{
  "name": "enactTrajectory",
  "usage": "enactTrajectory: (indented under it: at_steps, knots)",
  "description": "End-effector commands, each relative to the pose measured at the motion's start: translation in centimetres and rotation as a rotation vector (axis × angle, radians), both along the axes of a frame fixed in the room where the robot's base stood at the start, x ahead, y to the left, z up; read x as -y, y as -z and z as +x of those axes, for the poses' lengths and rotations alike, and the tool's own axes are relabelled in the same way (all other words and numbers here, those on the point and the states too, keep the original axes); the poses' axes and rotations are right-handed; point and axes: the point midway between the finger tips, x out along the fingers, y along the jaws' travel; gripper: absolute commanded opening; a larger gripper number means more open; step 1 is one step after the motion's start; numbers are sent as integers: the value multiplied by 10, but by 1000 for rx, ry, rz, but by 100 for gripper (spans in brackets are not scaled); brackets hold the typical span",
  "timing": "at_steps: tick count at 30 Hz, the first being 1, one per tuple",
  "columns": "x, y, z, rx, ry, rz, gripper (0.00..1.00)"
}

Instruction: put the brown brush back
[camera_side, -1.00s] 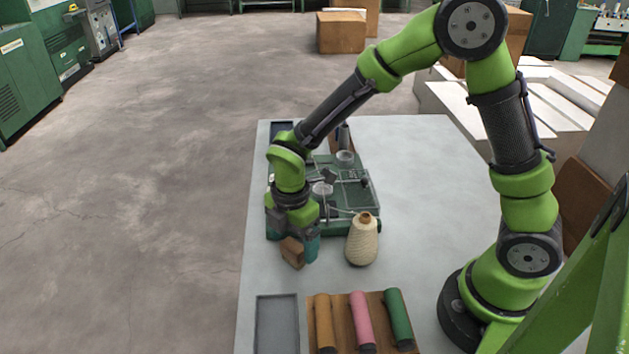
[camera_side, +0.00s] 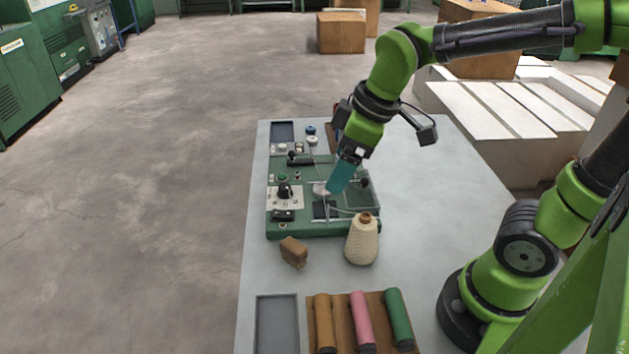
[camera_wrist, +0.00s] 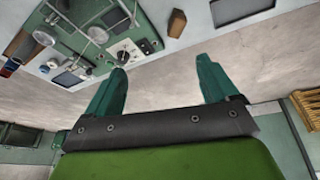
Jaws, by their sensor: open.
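The brown brush (camera_side: 293,252), a small blocky brown piece, rests on the table just in front of the green machine, left of the cone of yarn. A small brown shape, likely the brush (camera_wrist: 177,23), shows at the top of the wrist view, beyond the fingertips. My gripper (camera_side: 337,188) is raised over the machine's right part, tilted, behind and to the right of the brush and apart from it. In the wrist view, my gripper (camera_wrist: 162,72) has its two teal fingers spread with nothing between them.
The green machine (camera_side: 305,228) carries knobs and thin metal arms. A cream yarn cone (camera_side: 362,243) stands close to the brush's right. A grey tray (camera_side: 276,325) and a wooden rack with coloured spools (camera_side: 360,320) lie at the front. A dark tray (camera_side: 282,131) is at the back left.

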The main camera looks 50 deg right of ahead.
Motion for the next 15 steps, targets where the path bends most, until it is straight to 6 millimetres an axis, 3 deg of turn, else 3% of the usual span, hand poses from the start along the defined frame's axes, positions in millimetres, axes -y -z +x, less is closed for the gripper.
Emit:
enactTrajectory:
  at_steps: [3, 6, 10, 15]
  knots:
    - [16, -16, -28, 88, 335, 175, 87]
    - [23, -22, -43, 130, 540, 307, 87]
    - [28, -24, -54, 154, 692, 418, 87]
    - [29, -24, -57, 159, 742, 456, 87]
